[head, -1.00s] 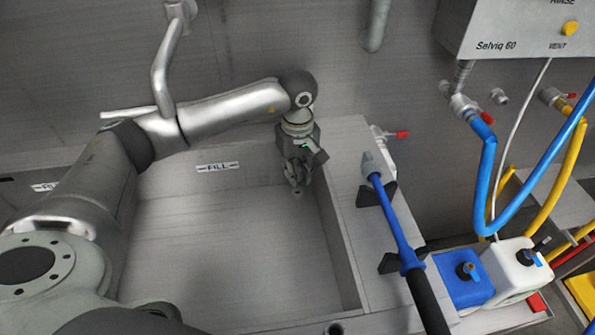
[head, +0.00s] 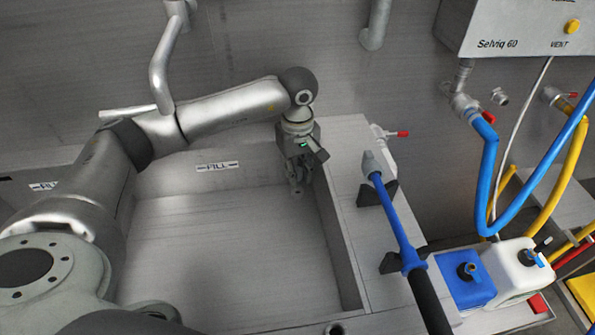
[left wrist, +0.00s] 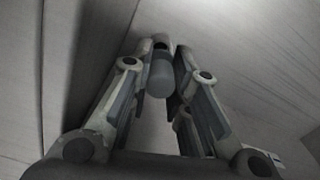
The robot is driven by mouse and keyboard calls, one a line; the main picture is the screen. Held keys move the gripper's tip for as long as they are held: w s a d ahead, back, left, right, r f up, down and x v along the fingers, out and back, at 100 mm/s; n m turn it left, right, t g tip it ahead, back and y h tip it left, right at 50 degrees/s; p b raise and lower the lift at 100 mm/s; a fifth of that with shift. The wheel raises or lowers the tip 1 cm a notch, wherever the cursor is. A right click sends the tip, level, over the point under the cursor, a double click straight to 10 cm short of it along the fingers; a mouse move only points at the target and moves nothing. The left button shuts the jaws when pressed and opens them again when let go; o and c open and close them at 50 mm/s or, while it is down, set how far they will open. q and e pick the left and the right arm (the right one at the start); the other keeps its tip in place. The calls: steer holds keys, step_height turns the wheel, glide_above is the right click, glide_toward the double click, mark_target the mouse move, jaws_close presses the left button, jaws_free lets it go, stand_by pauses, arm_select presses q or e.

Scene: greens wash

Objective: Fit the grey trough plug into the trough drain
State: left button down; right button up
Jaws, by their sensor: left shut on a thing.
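The grey trough plug (left wrist: 161,76) shows in the left wrist view as a grey cylinder between the fingertips of my left gripper. My left gripper (head: 297,188) is shut on it and points down in the back right corner of the steel trough (head: 235,245). A dark round spot (left wrist: 161,44) shows just beyond the plug in the left wrist view; I cannot tell whether it is the drain or whether the plug touches it. In the head view the gripper hides the plug and any drain below it. My right gripper is not in view.
A blue spray lance (head: 398,222) lies in black holders on the ledge right of the trough. Blue (head: 470,290) and white (head: 515,268) canisters stand further right. A spout (head: 160,75) hangs over the trough's back left. The trough floor is otherwise clear.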

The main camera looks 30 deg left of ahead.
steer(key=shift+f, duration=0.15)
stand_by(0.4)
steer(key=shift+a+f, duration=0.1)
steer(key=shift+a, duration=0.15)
arm_select(q)
steer(key=shift+f+b, duration=0.2)
steer(key=shift+b, duration=0.15)
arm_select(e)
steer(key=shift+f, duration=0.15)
arm_select(q)
steer(key=shift+a+f+b, duration=0.1)
steer(key=shift+f+b, duration=0.2)
steer(key=shift+f, duration=0.05)
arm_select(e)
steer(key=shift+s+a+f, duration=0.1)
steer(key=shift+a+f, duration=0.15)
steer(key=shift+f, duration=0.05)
arm_select(q)
steer(key=shift+f+b, duration=0.4)
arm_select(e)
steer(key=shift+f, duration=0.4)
arm_select(q)
steer(key=shift+f, duration=0.1)
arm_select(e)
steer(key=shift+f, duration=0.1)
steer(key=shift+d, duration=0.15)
arm_select(q)
steer(key=shift+r, duration=0.25)
